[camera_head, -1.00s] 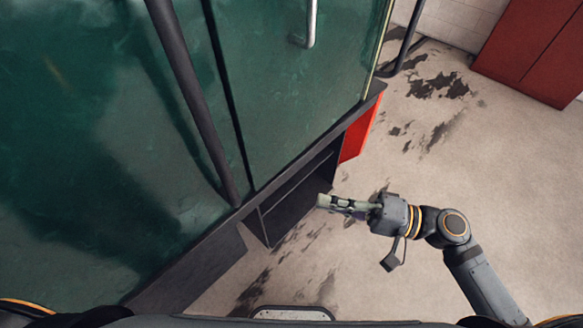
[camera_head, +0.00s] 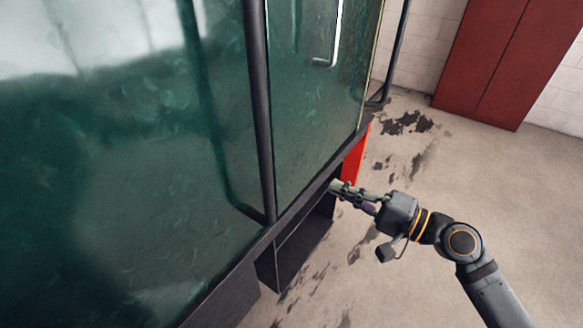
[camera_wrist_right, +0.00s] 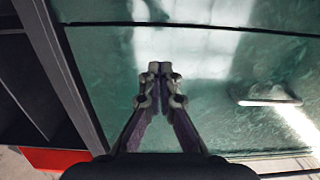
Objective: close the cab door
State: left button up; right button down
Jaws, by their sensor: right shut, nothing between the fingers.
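The cab door (camera_head: 305,100) is a glossy green panel on the tram's side, right of a dark upright pole (camera_head: 258,100). A pale bent handle (camera_head: 335,45) is on its right part. In the right wrist view the green panel (camera_wrist_right: 215,100) fills most of the picture, with the handle (camera_wrist_right: 270,102) at the right. My right gripper (camera_head: 336,187) is shut and empty, low beside the dark sill. Its fingertips (camera_wrist_right: 160,68) show in front of the green surface; contact cannot be told. Whether the door stands slightly ajar is unclear. My left gripper is out of view.
A dark step box (camera_head: 295,245) hangs under the sill (camera_head: 240,262), with a red panel (camera_head: 355,158) beyond it. A red cabinet (camera_head: 480,60) stands by the white wall at the back right. The stained floor (camera_head: 480,180) between is clear.

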aim_at(281, 162)
jog(key=p+x, duration=0.4)
jog(key=x, duration=0.7)
jog(key=shift+w, duration=0.1)
jog(key=shift+w+a+f, duration=0.15)
jog(key=shift+w+a, duration=0.25)
jog(key=shift+a, duration=0.2)
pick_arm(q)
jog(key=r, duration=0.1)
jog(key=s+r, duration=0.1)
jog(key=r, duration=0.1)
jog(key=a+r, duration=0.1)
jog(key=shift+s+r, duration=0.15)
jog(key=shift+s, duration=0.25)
